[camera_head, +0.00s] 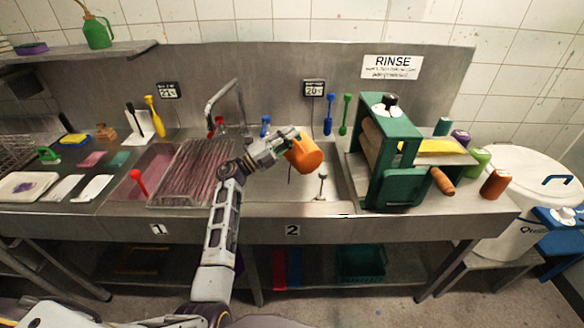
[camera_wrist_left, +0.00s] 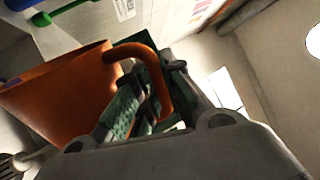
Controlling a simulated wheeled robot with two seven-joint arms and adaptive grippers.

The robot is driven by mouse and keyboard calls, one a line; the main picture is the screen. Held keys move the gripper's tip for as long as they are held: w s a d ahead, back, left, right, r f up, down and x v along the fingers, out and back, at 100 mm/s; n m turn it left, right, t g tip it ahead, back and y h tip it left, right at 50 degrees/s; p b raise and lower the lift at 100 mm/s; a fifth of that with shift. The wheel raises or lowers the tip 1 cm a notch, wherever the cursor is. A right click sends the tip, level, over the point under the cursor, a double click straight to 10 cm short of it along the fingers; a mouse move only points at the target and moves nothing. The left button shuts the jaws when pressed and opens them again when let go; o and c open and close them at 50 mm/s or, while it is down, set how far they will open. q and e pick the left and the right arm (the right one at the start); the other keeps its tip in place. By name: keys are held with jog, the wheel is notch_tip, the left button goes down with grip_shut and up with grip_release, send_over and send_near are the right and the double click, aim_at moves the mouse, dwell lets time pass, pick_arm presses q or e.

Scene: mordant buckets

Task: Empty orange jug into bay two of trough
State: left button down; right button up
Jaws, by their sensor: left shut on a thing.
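The orange jug (camera_head: 305,155) is held by my left gripper (camera_head: 288,140) over the right-hand basin of the steel trough (camera_head: 270,226), above the label 2. The gripper is shut on the jug's handle; in the left wrist view the jug (camera_wrist_left: 65,95) and its curved handle (camera_wrist_left: 155,75) show beside the fingers (camera_wrist_left: 140,105). The jug looks tilted in the head view. Its inside is hidden, and I cannot see any liquid leaving it. Bay two (camera_head: 265,185) is partly hidden by my arm. My right gripper does not show.
A ribbed rack (camera_head: 187,175) lies over bay one, left of my arm. A tap (camera_head: 222,100) rises behind the bays. A green wringer (camera_head: 385,160) stands close to the right of bay two. An upright drain plug (camera_head: 321,186) stands in bay two.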

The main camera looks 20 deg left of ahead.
aim_at(296, 144)
pick_arm(q)
jog(key=shift+w+a+n, duration=0.15)
jog(key=shift+n, duration=0.15)
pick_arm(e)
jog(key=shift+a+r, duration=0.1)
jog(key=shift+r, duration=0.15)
pick_arm(q)
jog(key=shift+w+a+f+t+y+p, duration=0.1)
jog(key=shift+a+t+y+p, duration=0.05)
jog(key=shift+t+y+p, duration=0.2)
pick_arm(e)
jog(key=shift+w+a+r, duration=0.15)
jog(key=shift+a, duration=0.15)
